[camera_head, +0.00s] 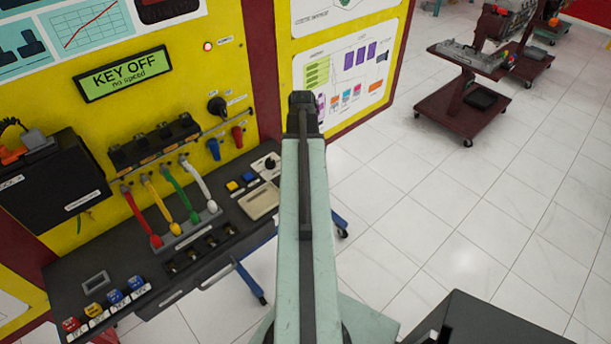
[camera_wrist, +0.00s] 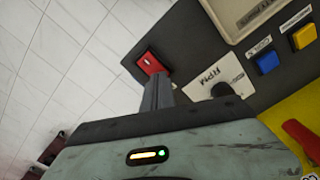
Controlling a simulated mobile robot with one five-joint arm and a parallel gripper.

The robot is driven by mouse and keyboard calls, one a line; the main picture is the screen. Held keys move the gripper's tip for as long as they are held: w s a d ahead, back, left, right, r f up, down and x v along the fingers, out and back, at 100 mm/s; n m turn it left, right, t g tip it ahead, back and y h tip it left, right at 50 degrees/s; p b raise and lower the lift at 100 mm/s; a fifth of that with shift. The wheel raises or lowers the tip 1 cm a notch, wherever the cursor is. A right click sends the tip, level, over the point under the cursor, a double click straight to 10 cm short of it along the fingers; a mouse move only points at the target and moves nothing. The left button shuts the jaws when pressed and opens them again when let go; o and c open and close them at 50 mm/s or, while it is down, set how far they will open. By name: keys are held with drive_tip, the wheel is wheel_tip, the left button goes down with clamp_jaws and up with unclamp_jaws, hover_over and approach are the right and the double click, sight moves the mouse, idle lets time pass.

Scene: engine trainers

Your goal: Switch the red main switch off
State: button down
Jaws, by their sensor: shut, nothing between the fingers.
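The red main switch (camera_wrist: 150,64) is a red rocker in a dark frame near the corner of the dark console top in the wrist view. My gripper (camera_wrist: 157,82) is shut and empty, its fingertips pointing at the switch and overlapping its near edge in the picture. I cannot tell whether they touch it, or which way the rocker is tipped. In the head view my arm hides the switch and the gripper. The trainer's display (camera_head: 124,74) reads "KEY OFF, no speed".
Beside the switch are the RPM knob (camera_wrist: 221,91), a blue button (camera_wrist: 267,62), a yellow button (camera_wrist: 303,37) and a beige tray (camera_wrist: 236,32). Coloured cables and plugs (camera_head: 157,240) stand on the console at left. White floor lies open at right; a dark red cart (camera_head: 463,110) stands farther back.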

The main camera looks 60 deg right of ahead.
drive_tip(key=shift+f+b, duration=0.5)
drive_tip(key=shift+f, duration=0.05)
wheel_tip(320, 180, up, 7)
drive_tip(key=p, duration=0.7)
drive_tip(key=shift+r, duration=0.15)
idle(0.4)
